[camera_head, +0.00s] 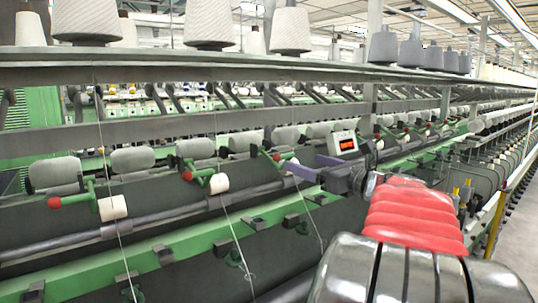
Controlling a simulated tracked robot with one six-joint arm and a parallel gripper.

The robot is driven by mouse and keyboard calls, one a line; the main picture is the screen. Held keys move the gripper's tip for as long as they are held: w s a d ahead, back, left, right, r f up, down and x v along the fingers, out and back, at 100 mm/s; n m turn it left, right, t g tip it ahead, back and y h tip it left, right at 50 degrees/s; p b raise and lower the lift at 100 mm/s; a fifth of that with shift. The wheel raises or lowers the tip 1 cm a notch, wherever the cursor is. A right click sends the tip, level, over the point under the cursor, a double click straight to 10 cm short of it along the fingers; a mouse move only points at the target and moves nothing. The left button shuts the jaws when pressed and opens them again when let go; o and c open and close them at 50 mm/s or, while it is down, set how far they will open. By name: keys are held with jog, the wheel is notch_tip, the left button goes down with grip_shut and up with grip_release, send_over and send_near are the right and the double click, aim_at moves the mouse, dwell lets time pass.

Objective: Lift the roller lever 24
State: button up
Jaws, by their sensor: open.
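Several green roller levers with red knobs and white rollers run along the spinning frame. One lever (205,176) is left of centre, with its white roller (219,183) to the right of its red knob. Another lever (92,198) is at the left. A third lever (279,156) is just left of my gripper (302,163), its roller partly hidden by a purple finger. My gripper's purple fingers are apart and point left. I see no roller held between them, and cannot tell whether they touch the third lever. No readable number shows which lever is 24.
Grey yarn rolls (134,158) line the frame behind the levers. A long dark rod (165,230) and a green rail (190,257) run below. Thin threads hang down in front. Cones (291,30) stand on the upper shelf. An aisle (515,215) is open at the right.

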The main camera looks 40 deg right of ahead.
jog(key=w+d, duration=0.1)
jog(key=w, duration=1.2)
jog(key=shift+w+d, duration=0.25)
jog(key=shift+w, duration=0.15)
jog(key=shift+c, duration=0.5)
jog(key=c, duration=1.4)
